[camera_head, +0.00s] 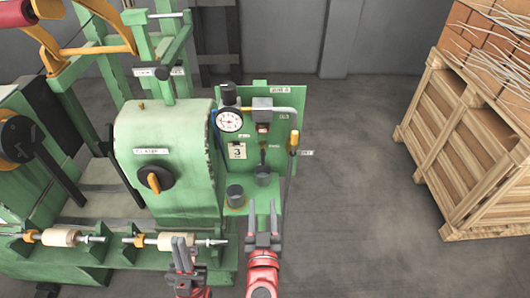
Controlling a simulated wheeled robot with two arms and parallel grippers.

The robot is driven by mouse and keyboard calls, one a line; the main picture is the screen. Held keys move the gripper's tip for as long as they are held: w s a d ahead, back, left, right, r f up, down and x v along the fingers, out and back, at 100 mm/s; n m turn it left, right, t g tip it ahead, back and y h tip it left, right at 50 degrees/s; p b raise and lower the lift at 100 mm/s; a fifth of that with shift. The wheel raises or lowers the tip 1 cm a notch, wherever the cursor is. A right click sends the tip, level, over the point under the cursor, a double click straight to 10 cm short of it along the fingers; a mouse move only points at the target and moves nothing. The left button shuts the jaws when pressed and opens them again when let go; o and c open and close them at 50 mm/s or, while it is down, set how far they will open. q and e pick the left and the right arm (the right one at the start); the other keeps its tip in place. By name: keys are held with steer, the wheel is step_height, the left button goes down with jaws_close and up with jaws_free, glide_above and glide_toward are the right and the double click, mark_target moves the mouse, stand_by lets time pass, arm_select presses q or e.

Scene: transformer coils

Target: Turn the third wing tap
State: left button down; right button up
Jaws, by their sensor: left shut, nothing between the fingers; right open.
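An orange wing-shaped knob (157,180) sits on the rounded front of the green machine, below a small label. Other orange pieces are on the shafts along the machine's lower front, one at left (31,236) and one near the middle (138,240). I cannot tell which of these is the third wing tap. My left gripper (182,243) is shut and empty, in front of the shaft with a pale roller. My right gripper (263,215) is open and empty, fingers pointing up the picture, just below the small cups. Neither gripper is seen to touch a knob.
A green panel (274,97) carries a round gauge (229,120), a card with "3" (237,151) and a pipe with a yellow handle (293,141). A wooden crate (460,140) is at right. The floor between is clear.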

mark_target(263, 159)
steer(key=w, duration=1.5)
steer(key=shift+w+r, duration=0.15)
steer(key=shift+w+d, duration=0.1)
steer(key=shift+w, duration=0.5)
jaws_close()
